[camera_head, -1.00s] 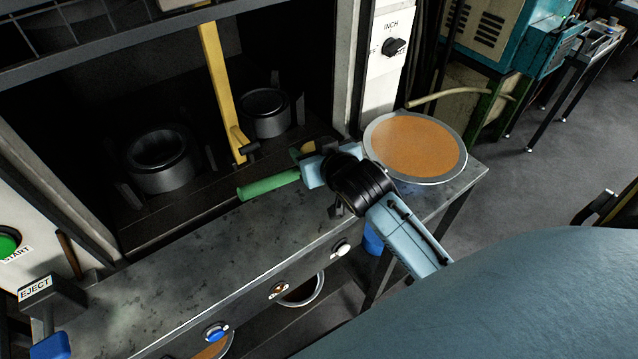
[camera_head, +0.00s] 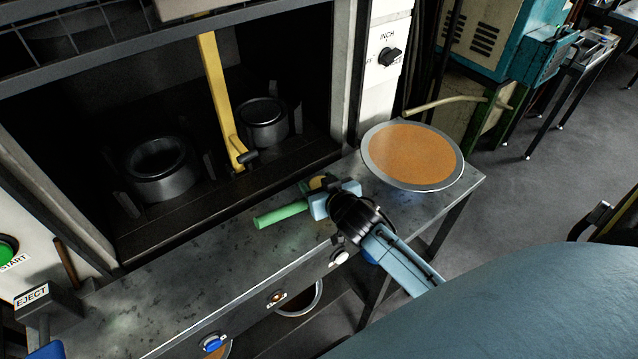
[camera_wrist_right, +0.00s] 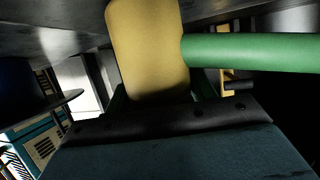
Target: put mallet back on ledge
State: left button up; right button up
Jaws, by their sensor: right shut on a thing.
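The mallet has a green handle (camera_head: 282,214) and a yellow head (camera_head: 318,183). My right gripper (camera_head: 322,201) is shut on the mallet at its head end, over the right part of the grey metal ledge (camera_head: 215,262). The handle points left along the ledge. In the right wrist view the yellow head (camera_wrist_right: 145,55) stands upright before the jaws and the green handle (camera_wrist_right: 255,52) runs off to the right. I cannot tell whether the mallet touches the ledge. My left gripper is not in view.
A pan of orange-brown material (camera_head: 413,155) sits at the ledge's right end. Behind the ledge is the dark press opening with a yellow bar (camera_head: 217,95) and two dark cylinders (camera_head: 160,168). An EJECT lever box (camera_head: 40,298) stands at the left. The ledge's middle is clear.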

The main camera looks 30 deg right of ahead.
jog(key=o, duration=0.8)
jog(key=shift+f, duration=0.15)
jog(key=o, duration=0.4)
jog(key=shift+o, duration=0.2)
jog(key=shift+r, duration=0.25)
jog(key=v, duration=1.2)
jog(key=shift+p, duration=0.4)
jog(key=shift+f, duration=0.1)
